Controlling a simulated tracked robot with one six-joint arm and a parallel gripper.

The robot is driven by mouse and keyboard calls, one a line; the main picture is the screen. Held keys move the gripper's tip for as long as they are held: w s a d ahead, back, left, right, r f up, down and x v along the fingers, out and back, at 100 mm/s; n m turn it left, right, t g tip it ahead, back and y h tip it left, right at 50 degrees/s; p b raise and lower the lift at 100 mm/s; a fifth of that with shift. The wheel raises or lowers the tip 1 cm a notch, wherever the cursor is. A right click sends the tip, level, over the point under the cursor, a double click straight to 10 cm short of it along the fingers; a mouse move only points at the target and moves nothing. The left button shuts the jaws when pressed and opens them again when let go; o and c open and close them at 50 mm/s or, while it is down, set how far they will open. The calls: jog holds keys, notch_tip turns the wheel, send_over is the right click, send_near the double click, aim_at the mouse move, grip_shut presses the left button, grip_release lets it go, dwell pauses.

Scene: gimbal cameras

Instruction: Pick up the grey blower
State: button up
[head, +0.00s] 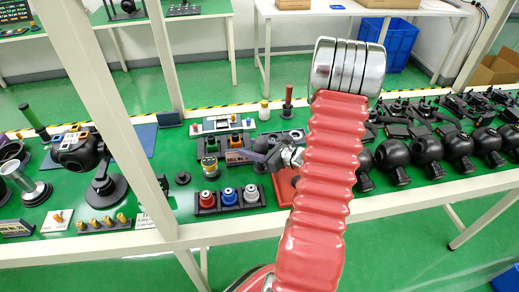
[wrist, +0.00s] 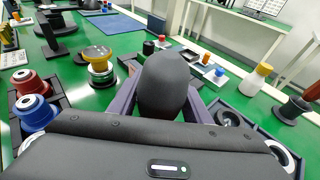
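The grey blower (wrist: 163,82), a dark rounded bulb, fills the middle of the wrist view. It sits between the two purple-grey fingers of my gripper, which press against its sides. The fingertips are partly hidden behind the bulb. In the head view my gripper (head: 262,152) is low over the green table, left of my red arm. There the blower is small and hard to tell apart from the dark fingers.
A rack with red, blue and white-topped pots (head: 229,197) stands just in front of my gripper. A yellow-topped jar (wrist: 99,62) is to the left in the wrist view. Several black camera heads (head: 427,151) line the right. A white frame bar (head: 120,245) crosses the front.

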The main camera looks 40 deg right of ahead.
jog(key=c, duration=0.7)
jog(key=shift+r, duration=0.15)
jog(key=shift+c, duration=0.2)
notch_tip(320, 180, up, 10)
dwell(0.3)
dwell(0.4)
jog(key=o, duration=0.5)
jog(key=c, duration=0.4)
jog(key=shift+c, duration=0.5)
